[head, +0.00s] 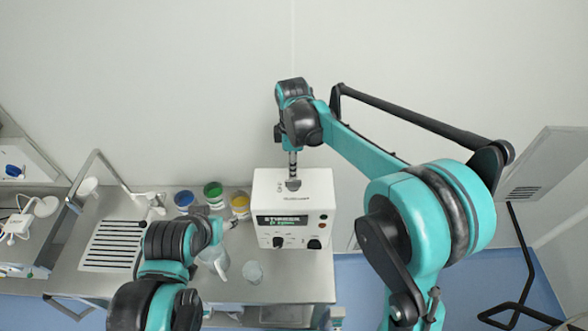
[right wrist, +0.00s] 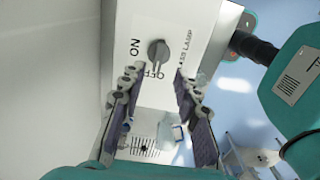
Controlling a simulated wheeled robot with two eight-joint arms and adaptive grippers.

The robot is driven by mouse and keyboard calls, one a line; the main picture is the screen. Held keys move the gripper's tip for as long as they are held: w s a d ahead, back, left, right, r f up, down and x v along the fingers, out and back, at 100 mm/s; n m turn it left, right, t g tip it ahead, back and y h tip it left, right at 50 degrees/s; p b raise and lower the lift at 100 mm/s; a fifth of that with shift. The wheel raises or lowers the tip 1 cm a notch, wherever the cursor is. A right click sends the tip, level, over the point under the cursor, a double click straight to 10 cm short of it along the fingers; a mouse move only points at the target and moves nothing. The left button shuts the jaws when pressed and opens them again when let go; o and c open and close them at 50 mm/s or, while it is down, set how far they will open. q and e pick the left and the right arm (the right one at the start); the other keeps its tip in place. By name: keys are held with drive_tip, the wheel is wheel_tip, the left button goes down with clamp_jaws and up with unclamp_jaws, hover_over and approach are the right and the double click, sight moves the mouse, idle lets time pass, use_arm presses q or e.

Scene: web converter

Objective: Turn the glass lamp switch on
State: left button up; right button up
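The glass lamp switch is a grey knob on the top of a white box (head: 262,205). In the right wrist view the knob (right wrist: 158,52) stands between the printed words ON and OFF, beside a partly hidden LAMP label. Its long handle lies in line with OFF, not with ON. My right gripper (head: 293,165) is just above the box top. In the wrist view its two fingers (right wrist: 157,72) are spread on either side below the knob, with nothing between them. My left gripper (head: 207,213) is near the jars at the left; its fingers do not show clearly.
Blue (head: 183,199), green (head: 213,190) and yellow (head: 240,204) jars stand left of the box. A jug (head: 213,262) and a beaker (head: 252,272) stand on the steel counter before them. A sink drainer (head: 108,245) is farther left. The wall is close behind.

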sight(293, 181)
drive_tip(key=f, duration=0.5)
drive_tip(key=shift+w+f, duration=0.25)
drive_tip(key=shift+s+f, duration=0.2)
drive_tip(key=shift+f, duration=0.3)
clamp_jaws()
